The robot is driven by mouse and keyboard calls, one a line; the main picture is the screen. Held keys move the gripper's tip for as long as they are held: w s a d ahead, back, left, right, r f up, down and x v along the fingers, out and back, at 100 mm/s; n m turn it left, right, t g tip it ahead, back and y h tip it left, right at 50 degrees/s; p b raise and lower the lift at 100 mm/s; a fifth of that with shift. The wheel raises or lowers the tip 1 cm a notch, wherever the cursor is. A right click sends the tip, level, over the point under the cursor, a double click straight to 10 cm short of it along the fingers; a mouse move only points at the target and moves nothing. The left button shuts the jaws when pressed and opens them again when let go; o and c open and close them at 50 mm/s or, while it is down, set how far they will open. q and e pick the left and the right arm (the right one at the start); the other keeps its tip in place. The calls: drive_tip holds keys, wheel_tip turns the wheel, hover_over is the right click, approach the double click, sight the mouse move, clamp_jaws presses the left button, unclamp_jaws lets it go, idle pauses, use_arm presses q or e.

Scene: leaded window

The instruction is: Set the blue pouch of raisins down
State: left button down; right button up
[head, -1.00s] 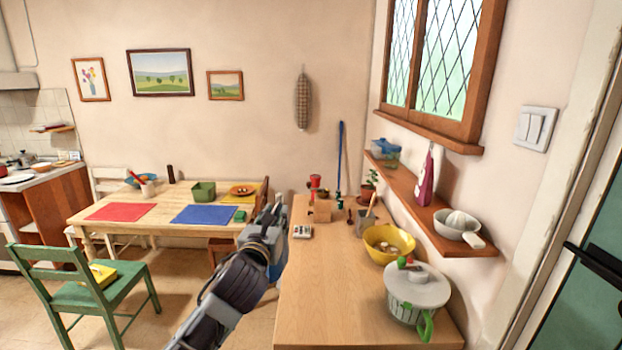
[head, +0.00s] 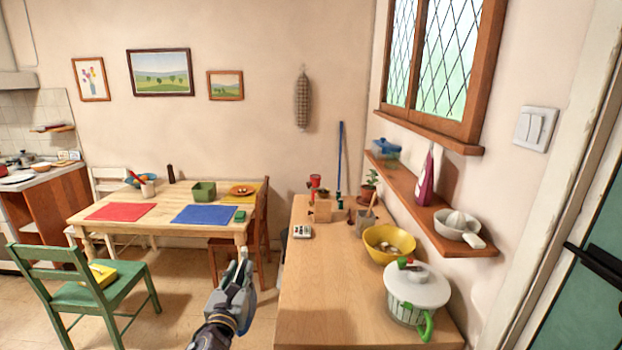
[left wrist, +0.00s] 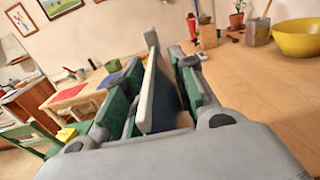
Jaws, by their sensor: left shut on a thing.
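My left gripper (head: 241,268) is low in the head view, left of the wooden counter's near part, with the floor behind it. In the left wrist view its green-padded fingers (left wrist: 152,88) are shut on a thin, flat thing, pale grey along one side and dark bluish on the other. I take this to be the blue pouch of raisins (left wrist: 150,95), seen nearly edge-on; no print on it can be read. In the head view the gripper mostly hides it. My right gripper is in neither view.
The wooden counter (head: 320,290) has a clear front left part. A yellow bowl (head: 388,243) and a lidded salad spinner (head: 416,290) stand on its right. The dining table (head: 110,228) holds red and blue mats. A green chair (head: 75,290) stands at left.

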use_arm(q)
drive_tip(key=s+a+f, duration=0.1)
drive_tip(key=s+f, duration=0.5)
drive_tip(key=f, duration=0.6)
drive_tip(key=shift+a+f, duration=0.25)
drive_tip(key=shift+f, duration=0.1)
drive_tip(key=shift+s, duration=0.1)
